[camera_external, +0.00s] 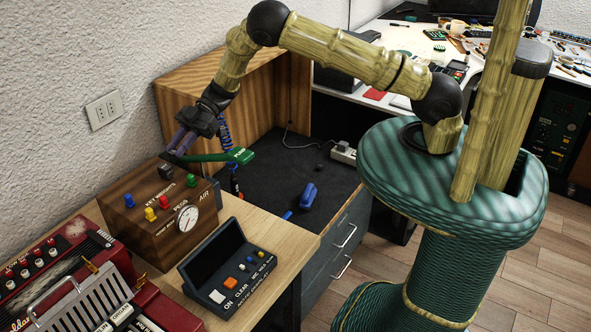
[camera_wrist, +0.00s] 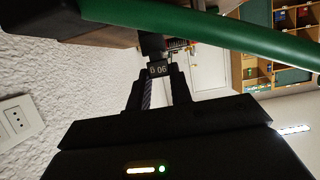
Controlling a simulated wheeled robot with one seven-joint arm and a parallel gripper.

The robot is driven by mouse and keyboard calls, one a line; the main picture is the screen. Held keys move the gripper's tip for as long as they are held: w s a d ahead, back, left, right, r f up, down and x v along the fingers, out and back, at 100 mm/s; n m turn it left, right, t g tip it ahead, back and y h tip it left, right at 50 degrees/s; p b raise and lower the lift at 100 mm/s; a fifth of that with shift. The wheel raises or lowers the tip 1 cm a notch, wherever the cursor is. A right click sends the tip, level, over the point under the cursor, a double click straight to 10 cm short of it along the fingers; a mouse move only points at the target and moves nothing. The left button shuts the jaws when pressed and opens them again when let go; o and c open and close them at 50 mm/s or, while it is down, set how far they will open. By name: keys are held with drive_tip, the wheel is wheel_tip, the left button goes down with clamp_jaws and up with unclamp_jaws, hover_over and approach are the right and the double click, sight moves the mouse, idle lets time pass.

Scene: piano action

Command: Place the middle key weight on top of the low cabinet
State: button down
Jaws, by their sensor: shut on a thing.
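My gripper (camera_external: 172,157) is over the back of the wooden control box (camera_external: 178,238), its fingers pointing down. In the wrist view, the gripper (camera_wrist: 158,82) is shut on a small dark key weight (camera_wrist: 158,70) with a pale numbered label. A black block (camera_external: 165,172) just below the fingertips in the external view appears to be this weight. I cannot tell whether it touches the box. The low cabinet (camera_external: 270,150) has a dark top and grey drawers, and stands to the right beyond the box. Other key weights cannot be made out.
A green bar (camera_external: 222,156) crosses beside the fingers and the top of the wrist view. A button console (camera_external: 228,268) and red machine (camera_external: 60,262) stand in front.

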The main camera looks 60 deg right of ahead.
drive_tip(key=shift+f, duration=1.6)
drive_tip(key=shift+f, duration=0.2)
drive_tip(key=c, duration=1.5)
unclamp_jaws()
drive_tip(key=shift+c, duration=0.2)
drive_tip(key=shift+r, duration=0.1)
drive_tip(key=b+v, duration=0.2)
drive_tip(key=v, duration=1)
